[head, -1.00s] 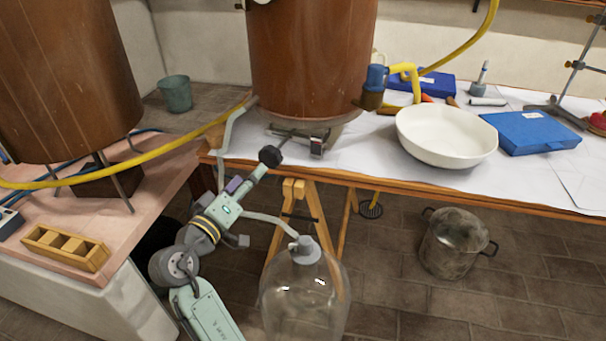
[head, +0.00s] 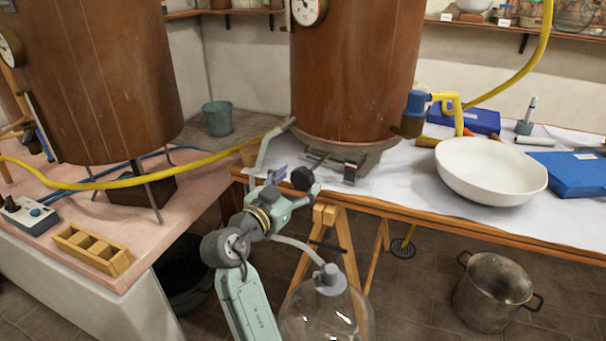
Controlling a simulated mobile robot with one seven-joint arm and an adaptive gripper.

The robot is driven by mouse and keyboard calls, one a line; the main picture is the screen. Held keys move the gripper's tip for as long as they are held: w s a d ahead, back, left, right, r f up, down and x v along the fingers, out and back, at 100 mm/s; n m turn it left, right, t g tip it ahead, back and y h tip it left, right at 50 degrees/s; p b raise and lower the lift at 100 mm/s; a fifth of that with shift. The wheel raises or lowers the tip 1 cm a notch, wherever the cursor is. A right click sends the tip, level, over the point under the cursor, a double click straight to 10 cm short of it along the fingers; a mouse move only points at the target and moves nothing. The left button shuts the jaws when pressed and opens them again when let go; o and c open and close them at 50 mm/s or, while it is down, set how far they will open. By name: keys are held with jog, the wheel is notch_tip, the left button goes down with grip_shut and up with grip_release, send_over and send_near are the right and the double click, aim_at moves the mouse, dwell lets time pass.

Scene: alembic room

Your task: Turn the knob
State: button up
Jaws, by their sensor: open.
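A round black knob (head: 302,179) sits at the front of the metal burner (head: 350,171) under the right-hand copper still, near the table's front edge. My gripper (head: 295,184) is at the knob in the head view, with its jaws open. One finger shows left of the knob and the other at its lower right. I cannot tell whether either finger touches it. The gripper's body hides what lies just below and behind the knob.
A large glass bottle (head: 327,312) stands below my gripper. A white bowl (head: 490,171) is on the table to the right. A metal pot (head: 492,293) is on the floor. A control box (head: 28,214) and wooden rack (head: 92,249) sit on the left counter.

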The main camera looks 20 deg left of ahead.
jog(key=shift+x, duration=1.25)
jog(key=shift+c, duration=0.5)
jog(key=c, duration=1.1)
